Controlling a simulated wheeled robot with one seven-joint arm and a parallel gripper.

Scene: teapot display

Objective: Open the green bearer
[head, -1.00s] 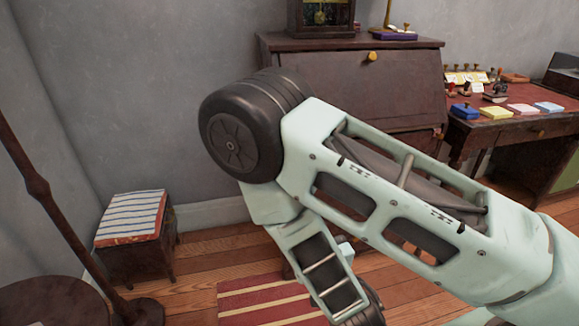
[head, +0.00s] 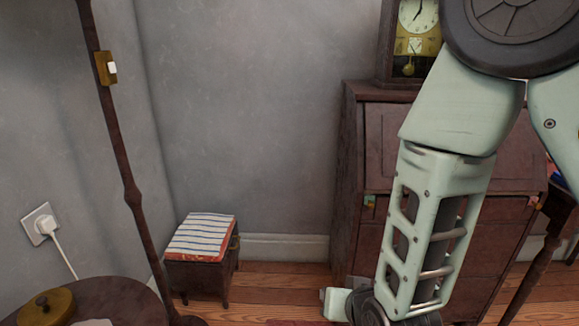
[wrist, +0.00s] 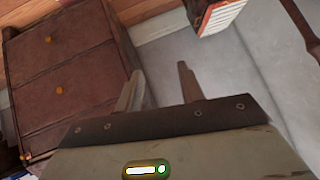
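The dark wooden bureau (head: 340,190) stands against the back wall in the head view, with its sloped front closed. A small green-faced piece, which looks like the green bearer (head: 370,200), shows at the bureau's upper left, below the sloped front. It appears flush with the front. My arm hides much of the bureau's middle. In the wrist view my gripper (wrist: 158,80) is open, with its two fingers apart and nothing between them. The bureau's drawers (wrist: 65,70) with small brass knobs are at the left of that view. The fingers appear apart from the bureau.
A small stool (head: 200,275) with a striped cushion stands left of the bureau. A dark pole (head: 130,190) and a round table (head: 110,300) are at the left. A clock (head: 385,40) stands on the bureau. Some floor between stool and bureau is free.

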